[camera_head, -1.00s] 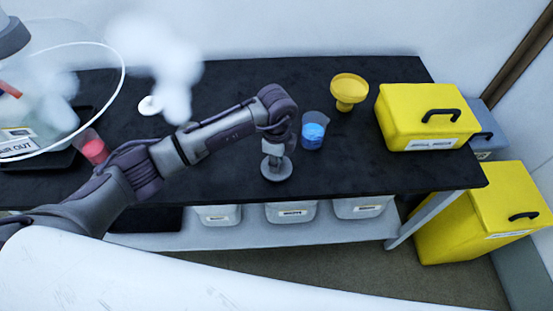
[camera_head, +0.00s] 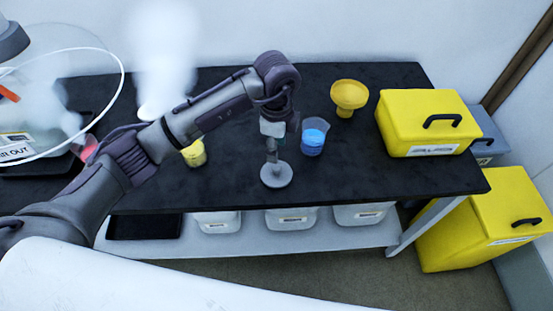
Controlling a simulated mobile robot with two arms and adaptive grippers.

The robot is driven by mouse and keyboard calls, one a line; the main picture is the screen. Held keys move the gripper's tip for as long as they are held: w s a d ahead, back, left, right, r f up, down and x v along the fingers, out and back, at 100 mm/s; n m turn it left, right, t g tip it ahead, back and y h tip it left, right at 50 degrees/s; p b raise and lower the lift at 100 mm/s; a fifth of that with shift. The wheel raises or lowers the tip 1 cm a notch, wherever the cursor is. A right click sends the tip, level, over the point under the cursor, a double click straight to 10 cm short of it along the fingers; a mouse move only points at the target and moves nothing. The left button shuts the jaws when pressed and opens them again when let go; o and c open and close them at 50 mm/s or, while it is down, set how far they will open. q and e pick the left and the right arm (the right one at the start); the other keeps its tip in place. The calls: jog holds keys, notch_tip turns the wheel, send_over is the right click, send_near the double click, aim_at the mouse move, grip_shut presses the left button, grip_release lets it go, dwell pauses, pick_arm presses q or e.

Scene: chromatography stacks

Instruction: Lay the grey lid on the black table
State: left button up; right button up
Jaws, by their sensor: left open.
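The grey lid (camera_head: 277,176), a round disc, lies flat on the black table (camera_head: 370,180) near its front edge. My left gripper (camera_head: 272,155) points down just above the lid's middle and is open. The fingertips are small in the head view, and whether they still touch the lid's knob cannot be told. My left arm crosses the table from the lower left. My right gripper is not in view.
A beaker of blue liquid (camera_head: 313,140) and a yellow funnel (camera_head: 348,95) stand right of the gripper. A yellow beaker (camera_head: 194,153) is partly behind my arm. A yellow case (camera_head: 405,110) sits at the table's right end. White vapour (camera_head: 165,55) rises behind my arm.

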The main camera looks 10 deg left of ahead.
pick_arm(q)
jog(key=shift+r, duration=1.65)
